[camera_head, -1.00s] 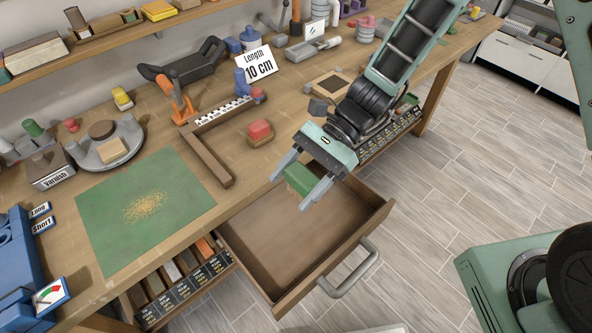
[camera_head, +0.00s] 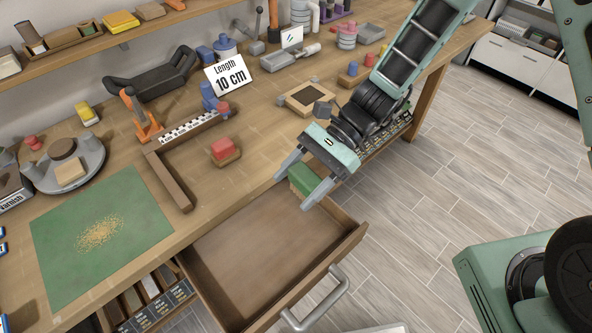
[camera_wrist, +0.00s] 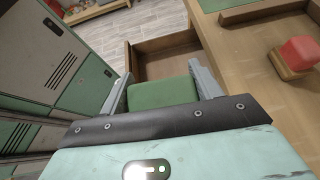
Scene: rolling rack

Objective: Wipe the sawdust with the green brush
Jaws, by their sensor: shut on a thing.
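The sawdust (camera_head: 100,233) lies as a scattered tan patch on a green mat (camera_head: 60,270) at the left of the workbench. My gripper (camera_head: 293,192) is shut on the green brush (camera_head: 304,178), a green block with a lighter underside, held near the bench's front edge by the open drawer's far right corner. The wrist view shows the brush (camera_wrist: 163,93) between the two fingers. The brush is well to the right of the mat, apart from the sawdust.
An open, empty-looking drawer (camera_head: 265,250) juts out below the bench front. A wooden L-shaped piece (camera_head: 172,180) and a red-topped block (camera_head: 224,150) lie between the mat and my gripper. A "Length 10 cm" sign (camera_head: 228,75) stands behind.

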